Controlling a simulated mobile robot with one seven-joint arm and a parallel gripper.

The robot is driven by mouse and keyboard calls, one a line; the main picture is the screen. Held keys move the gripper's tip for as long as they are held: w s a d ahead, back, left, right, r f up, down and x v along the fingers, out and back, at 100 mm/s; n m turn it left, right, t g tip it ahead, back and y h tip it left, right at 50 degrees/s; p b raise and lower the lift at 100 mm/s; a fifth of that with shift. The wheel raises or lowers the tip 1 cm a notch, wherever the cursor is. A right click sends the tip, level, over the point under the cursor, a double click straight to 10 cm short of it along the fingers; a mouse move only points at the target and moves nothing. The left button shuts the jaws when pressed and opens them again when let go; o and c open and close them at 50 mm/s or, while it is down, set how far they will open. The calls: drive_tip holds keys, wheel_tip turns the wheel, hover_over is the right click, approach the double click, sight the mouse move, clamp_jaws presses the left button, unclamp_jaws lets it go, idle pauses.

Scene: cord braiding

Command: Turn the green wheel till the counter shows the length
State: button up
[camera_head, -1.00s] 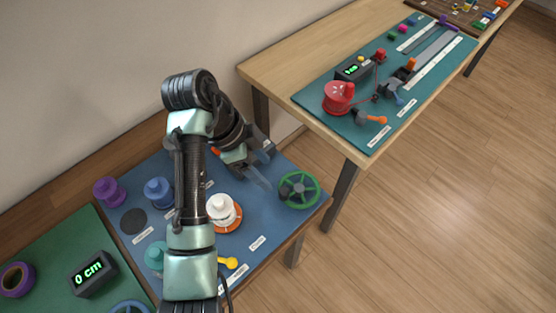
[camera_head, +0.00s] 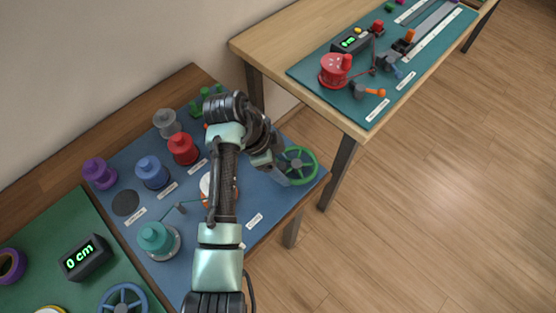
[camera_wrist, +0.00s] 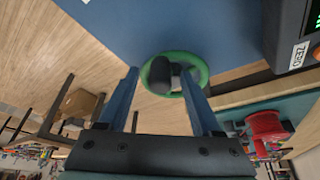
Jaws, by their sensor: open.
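The green wheel (camera_head: 311,169) lies at the right edge of the blue mat. In the wrist view the green wheel (camera_wrist: 204,72) shows with a dark knob (camera_wrist: 160,72) on it. My gripper (camera_head: 279,176) is at the wheel's left side. In the wrist view my gripper (camera_wrist: 160,88) is open, its fingers on either side of the knob, with no clear grip on it. A dark counter box (camera_wrist: 287,38) with a ZERO label is cut off at the upper right there; its green digits cannot be read.
Another counter (camera_head: 86,257) reads 0 cm on the green mat, near a blue wheel (camera_head: 122,298). Purple (camera_head: 100,174), blue (camera_head: 152,172), red (camera_head: 183,149) and teal (camera_head: 157,239) spools stand on the blue mat. My arm partly hides a white spool (camera_head: 205,186). A wooden table (camera_head: 300,40) is beyond.

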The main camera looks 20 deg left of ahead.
clamp_jaws()
idle(0.6)
